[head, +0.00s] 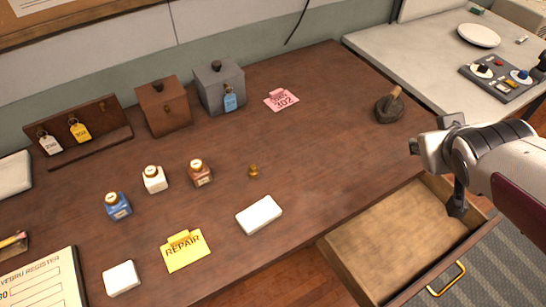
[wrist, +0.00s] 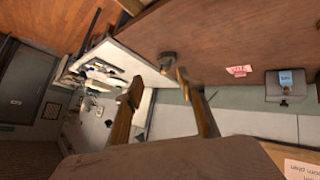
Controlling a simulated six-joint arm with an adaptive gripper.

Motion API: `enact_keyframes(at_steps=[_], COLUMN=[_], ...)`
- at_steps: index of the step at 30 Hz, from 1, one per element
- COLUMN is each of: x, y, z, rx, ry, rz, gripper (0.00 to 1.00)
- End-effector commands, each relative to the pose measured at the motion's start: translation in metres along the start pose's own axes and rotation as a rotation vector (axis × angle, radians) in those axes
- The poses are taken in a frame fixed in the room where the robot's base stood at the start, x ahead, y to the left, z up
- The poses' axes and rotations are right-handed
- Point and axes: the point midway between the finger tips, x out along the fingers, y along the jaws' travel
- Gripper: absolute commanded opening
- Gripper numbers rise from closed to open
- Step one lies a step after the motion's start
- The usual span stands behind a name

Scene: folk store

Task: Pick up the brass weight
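The brass weight (head: 254,170) is a small golden knob-shaped piece standing on the brown desk, near its middle, in the head view. I cannot make it out in the wrist view. My gripper (head: 434,178) is at the right, above the area of the open drawer, far to the right of the weight. Its two fingers are spread apart with nothing between them. They also show apart in the wrist view (wrist: 158,82).
Bottles, including an amber one (head: 200,173), stand left of the weight. A white box (head: 259,215) lies in front of it. A mortar with pestle (head: 389,109) stands at the back right. The drawer (head: 346,270) is open. The desk right of the weight is clear.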

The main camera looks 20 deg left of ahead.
Motion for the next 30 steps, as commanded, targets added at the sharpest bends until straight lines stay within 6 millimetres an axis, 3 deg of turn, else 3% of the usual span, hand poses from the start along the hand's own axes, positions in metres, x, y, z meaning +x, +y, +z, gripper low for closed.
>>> enact_keyframes(at_steps=[8,14,21,30], x=[0.048,0.078,0.107,0.128], y=[-0.027,-0.059,-0.108,-0.18], z=[-0.033,-0.051,-0.061,-0.057], rx=[-0.138,-0.226,-0.316,-0.397], ry=[0.108,0.187,0.28,0.387], rz=[-0.074,-0.158,-0.295,-0.514], gripper=[0.39,0.39,0.39,0.39])
